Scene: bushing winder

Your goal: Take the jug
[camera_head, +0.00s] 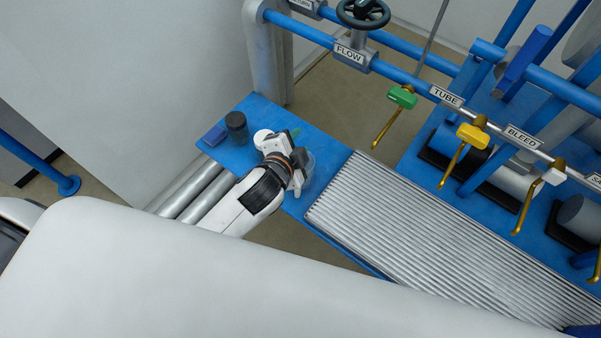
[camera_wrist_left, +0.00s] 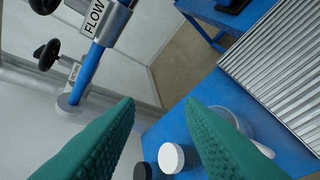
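A pale, clear round vessel, which looks like the jug (camera_head: 309,162), stands on the blue table right beside my left gripper in the head view, and my wrist partly hides it. In the left wrist view the jug (camera_wrist_left: 238,121) shows beyond the right finger, which covers part of it; a white stick-like part lies by it. My left gripper (camera_wrist_left: 160,102) is open, its two green ribbed fingers wide apart with nothing between the tips. In the head view the left gripper (camera_head: 294,133) is over the table, mostly hidden by its own wrist. My right gripper is in neither view.
On the blue table (camera_head: 322,147) stand a black jar (camera_head: 237,122), a blue block (camera_head: 215,135) and a white-topped container (camera_wrist_left: 171,158). A ribbed metal tray (camera_head: 430,235) lies to the right. Blue pipes with a FLOW valve (camera_head: 350,53) and colored levers stand behind.

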